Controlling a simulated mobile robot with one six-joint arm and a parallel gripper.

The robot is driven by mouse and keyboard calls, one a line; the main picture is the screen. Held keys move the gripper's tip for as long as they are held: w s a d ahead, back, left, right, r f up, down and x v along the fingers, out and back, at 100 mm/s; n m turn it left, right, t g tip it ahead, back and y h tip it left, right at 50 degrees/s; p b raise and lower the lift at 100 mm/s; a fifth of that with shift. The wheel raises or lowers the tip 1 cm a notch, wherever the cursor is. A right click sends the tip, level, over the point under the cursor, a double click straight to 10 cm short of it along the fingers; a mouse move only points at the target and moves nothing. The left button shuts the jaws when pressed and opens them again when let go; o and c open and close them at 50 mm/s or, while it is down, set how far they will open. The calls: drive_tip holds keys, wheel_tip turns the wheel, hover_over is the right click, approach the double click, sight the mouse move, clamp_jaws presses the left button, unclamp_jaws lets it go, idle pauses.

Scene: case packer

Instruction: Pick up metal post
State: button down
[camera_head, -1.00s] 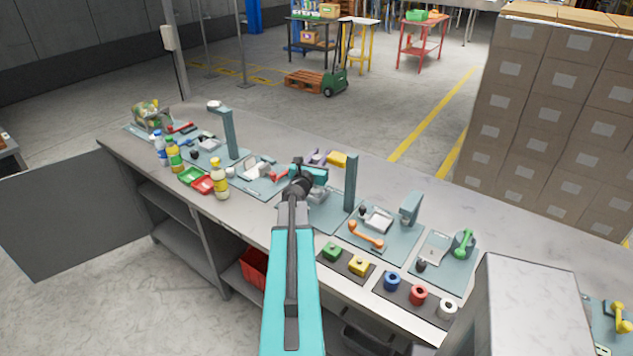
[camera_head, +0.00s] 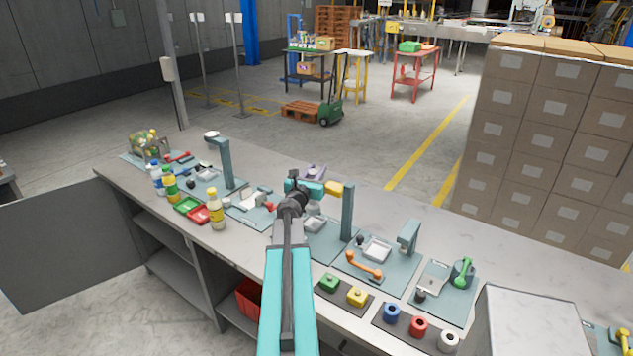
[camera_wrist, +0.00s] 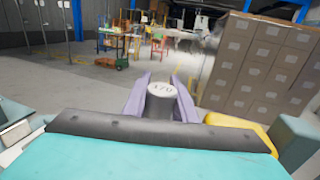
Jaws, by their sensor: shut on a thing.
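In the wrist view the metal post (camera_wrist: 160,91) is a dark grey cylinder with a pale round top marked "170". The two purple fingers of my gripper (camera_wrist: 160,100) stand on either side of it, shut on it. In the head view my gripper (camera_head: 315,172) is above the bench's middle, at the end of my teal arm. My wrist hides most of the post there.
The bench (camera_head: 255,245) carries several teal mats with fixtures. A teal upright (camera_head: 347,212) stands just right of my gripper. Bottles (camera_head: 217,210) and red and green trays are to the left. Stacked cartons (camera_head: 560,140) rise behind, at right.

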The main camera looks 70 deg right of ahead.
wheel_tip(320, 180, up, 12)
idle(0.5)
idle(0.6)
